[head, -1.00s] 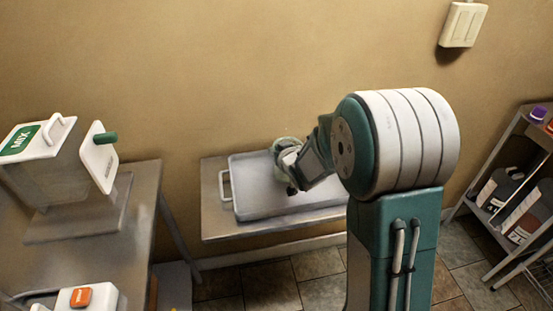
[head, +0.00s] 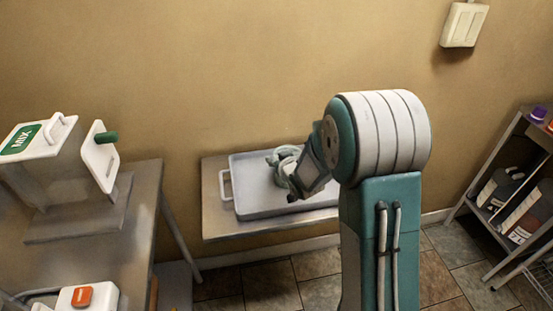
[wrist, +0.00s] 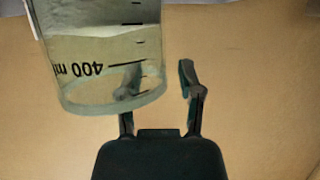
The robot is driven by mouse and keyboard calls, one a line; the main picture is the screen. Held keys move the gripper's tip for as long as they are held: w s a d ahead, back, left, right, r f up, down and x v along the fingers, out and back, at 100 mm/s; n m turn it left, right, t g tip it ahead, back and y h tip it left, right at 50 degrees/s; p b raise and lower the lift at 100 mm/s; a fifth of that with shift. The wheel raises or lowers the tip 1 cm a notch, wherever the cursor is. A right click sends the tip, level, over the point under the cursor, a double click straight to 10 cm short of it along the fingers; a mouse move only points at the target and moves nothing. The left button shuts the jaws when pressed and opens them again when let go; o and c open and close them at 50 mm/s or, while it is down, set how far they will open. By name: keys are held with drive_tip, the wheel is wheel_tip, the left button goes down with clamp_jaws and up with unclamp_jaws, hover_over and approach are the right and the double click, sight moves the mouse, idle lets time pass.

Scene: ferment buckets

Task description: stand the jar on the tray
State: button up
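The jar is clear glass with black marks and "400 ml", which reads upside down in the wrist view (wrist: 75,45). Pale contents show inside it. In the head view, a pale greenish round shape at my gripper (head: 290,180) seems to be the jar (head: 283,154), over the grey tray (head: 250,204); whether it touches the tray is unclear. In the wrist view, my gripper's fingers (wrist: 160,85) are spread. The left finger overlaps the jar's rim and partly shows through the glass; the right finger stands clear of it.
The tray lies on a metal table (head: 213,222) against the wall. Another metal table with a MIX box (head: 25,140) stands at left. A shelf with bottles (head: 505,185) is at right. A wall switch (head: 464,24) is above.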

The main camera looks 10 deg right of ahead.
drive_tip(key=shift+r, duration=0.1)
drive_tip(key=s+d+r+m+g+h, duration=0.1)
drive_tip(key=s+d+r+g+h, duration=0.1)
drive_tip(key=s+r, duration=0.6)
drive_tip(key=s+d+r+m+g+h, duration=0.15)
drive_tip(key=s+r, duration=0.35)
drive_tip(key=s, duration=0.6)
drive_tip(key=s+a+r+g, duration=0.1)
drive_tip(key=s+g, duration=0.1)
drive_tip(key=s, duration=0.6)
drive_tip(key=s+a+r+g, duration=0.1)
drive_tip(key=s+r+g, duration=0.1)
drive_tip(key=s, duration=0.6)
drive_tip(key=shift+s+y, duration=0.3)
drive_tip(key=shift+y, duration=0.05)
